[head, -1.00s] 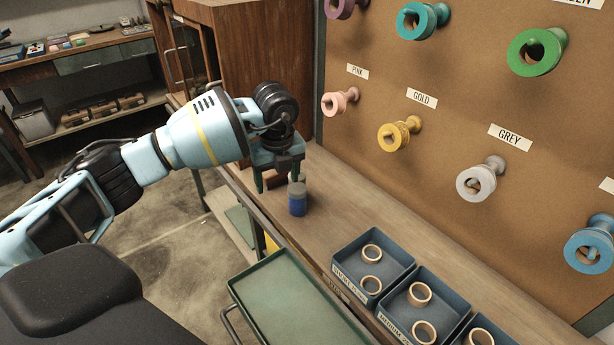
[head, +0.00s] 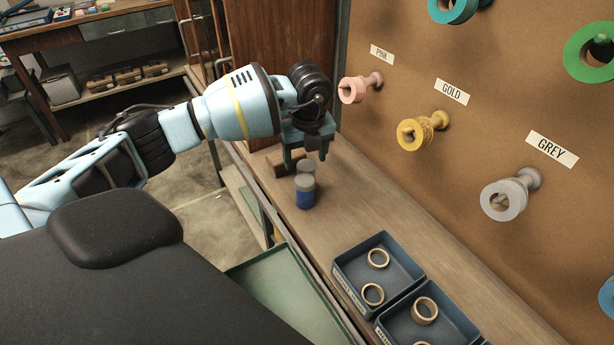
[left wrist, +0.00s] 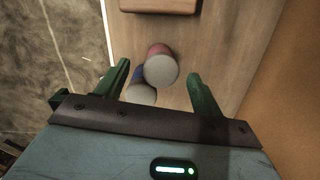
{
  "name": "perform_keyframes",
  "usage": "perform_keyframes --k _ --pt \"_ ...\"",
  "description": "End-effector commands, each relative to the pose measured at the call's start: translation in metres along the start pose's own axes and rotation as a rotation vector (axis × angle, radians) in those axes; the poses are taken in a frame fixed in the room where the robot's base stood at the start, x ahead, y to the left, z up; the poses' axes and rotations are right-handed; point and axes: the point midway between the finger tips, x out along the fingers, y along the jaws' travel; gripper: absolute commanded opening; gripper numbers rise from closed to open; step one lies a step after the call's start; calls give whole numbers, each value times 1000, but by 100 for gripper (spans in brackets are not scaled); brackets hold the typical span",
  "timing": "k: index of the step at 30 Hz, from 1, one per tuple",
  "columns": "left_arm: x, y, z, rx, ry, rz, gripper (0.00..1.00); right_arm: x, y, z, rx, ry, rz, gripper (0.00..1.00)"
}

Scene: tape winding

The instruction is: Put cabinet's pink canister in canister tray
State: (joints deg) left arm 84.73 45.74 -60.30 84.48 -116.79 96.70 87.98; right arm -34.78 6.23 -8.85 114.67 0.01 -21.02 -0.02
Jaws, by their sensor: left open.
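A pink-red canister with a grey lid (left wrist: 161,68) stands on the wooden bench in the left wrist view; in the head view its lid (head: 306,167) shows behind a blue canister (head: 305,196), its side mostly hidden. The blue canister also shows in the left wrist view (left wrist: 140,93), close to the pink one. My left gripper (head: 306,157) is open and empty above the bench, its fingers on either side of the pink canister in the left wrist view (left wrist: 158,80). I cannot tell which tray is the canister tray. My right gripper is out of view.
A wooden block (head: 279,163) lies behind the canisters. A wooden cabinet (head: 275,50) stands behind the arm. Blue trays with rings (head: 347,275) sit further along the bench, and a green tray (head: 285,290) is lower in front. A pegboard with spools rises at right.

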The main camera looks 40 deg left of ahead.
Motion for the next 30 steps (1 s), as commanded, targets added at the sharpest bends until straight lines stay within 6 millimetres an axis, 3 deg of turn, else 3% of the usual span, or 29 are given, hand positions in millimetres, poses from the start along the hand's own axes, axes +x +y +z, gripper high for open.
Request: perform_keyframes --k 4,12,22,30 --pt "8 0 -1 0 1 1 67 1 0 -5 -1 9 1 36" --pt "44 -2 -4 -1 1 1 67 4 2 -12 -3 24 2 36" --pt "51 -2 -4 -1 0 -2 67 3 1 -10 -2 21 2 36" --pt "50 -2 -4 -1 0 -1 35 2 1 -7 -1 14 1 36"
